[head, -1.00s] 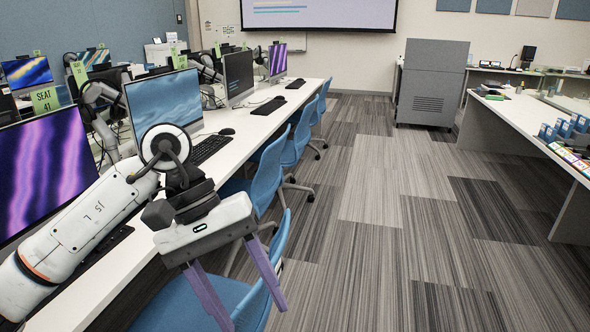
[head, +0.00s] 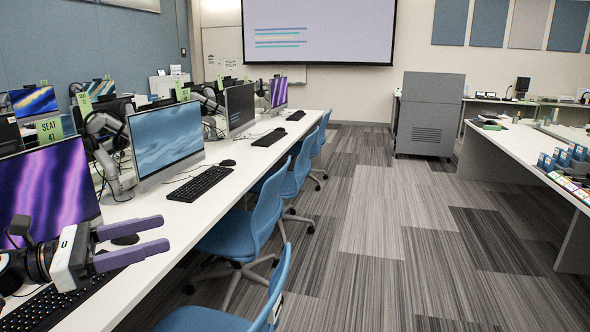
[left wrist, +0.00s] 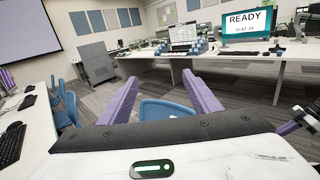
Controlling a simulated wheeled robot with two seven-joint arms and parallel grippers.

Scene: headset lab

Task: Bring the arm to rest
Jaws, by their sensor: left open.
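My left gripper (head: 167,232) is at the lower left of the head view, over the near end of the long white desk (head: 150,260). Its two purple fingers are apart, empty, and point right in the picture. In the left wrist view the same open fingers (left wrist: 160,80) frame a blue chair beyond, with nothing between them. Purple and dark parts at the right edge of the left wrist view look like my right gripper (left wrist: 300,117); its jaws are not clear. The right gripper does not show in the head view.
Monitors (head: 166,137) and keyboards (head: 200,184) line the desk close to the left gripper. Blue chairs (head: 255,225) stand along its front. The carpeted aisle (head: 385,230) is clear. A grey cabinet (head: 428,115) stands at the back, another white desk (head: 510,145) at right.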

